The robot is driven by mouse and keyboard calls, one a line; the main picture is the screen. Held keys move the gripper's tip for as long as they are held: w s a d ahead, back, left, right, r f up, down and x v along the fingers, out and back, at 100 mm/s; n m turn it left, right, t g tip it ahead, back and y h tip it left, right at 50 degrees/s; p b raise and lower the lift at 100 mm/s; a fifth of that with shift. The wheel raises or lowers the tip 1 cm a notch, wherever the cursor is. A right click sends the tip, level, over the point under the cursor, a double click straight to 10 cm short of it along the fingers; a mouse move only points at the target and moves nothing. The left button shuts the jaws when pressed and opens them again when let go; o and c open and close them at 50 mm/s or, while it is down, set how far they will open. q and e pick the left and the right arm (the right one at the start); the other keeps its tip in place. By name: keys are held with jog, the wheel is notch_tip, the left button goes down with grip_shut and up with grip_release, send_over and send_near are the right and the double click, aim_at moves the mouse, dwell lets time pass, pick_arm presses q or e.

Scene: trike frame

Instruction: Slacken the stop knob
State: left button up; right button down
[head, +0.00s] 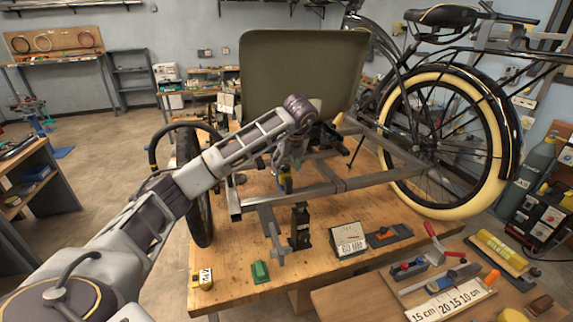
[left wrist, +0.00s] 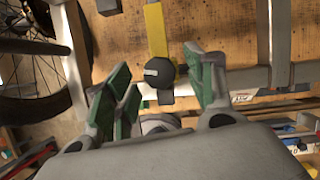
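The stop knob (left wrist: 158,73) is a round black knob with a small pale mark, at the end of a yellow bar (left wrist: 155,30) in the left wrist view. My left gripper (left wrist: 163,68) is open, its green-padded fingers on either side of the knob with visible gaps. I cannot tell how deep the knob lies between them. In the head view, my left gripper (head: 289,160) points down at the trike frame (head: 325,188), below the wrist. The knob is not clear there, and a bit of yellow shows under the gripper. My right gripper is out of view.
The trike's raised olive panel (head: 300,70) stands behind my wrist, and its cream-tyred wheel (head: 470,205) is at right. A black upright block (head: 300,228), a green block (head: 260,272) and a 60 mm box (head: 348,238) stand on the wooden bench (head: 225,265). Bare bench shows at front left.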

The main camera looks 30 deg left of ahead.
pick_arm(q)
jog(key=shift+r, duration=0.15)
jog(key=v, duration=1.1)
jog(key=shift+d+r, duration=0.2)
jog(key=shift+r, duration=0.05)
dwell(0.8)
jog(key=shift+s, duration=0.15)
dwell(0.6)
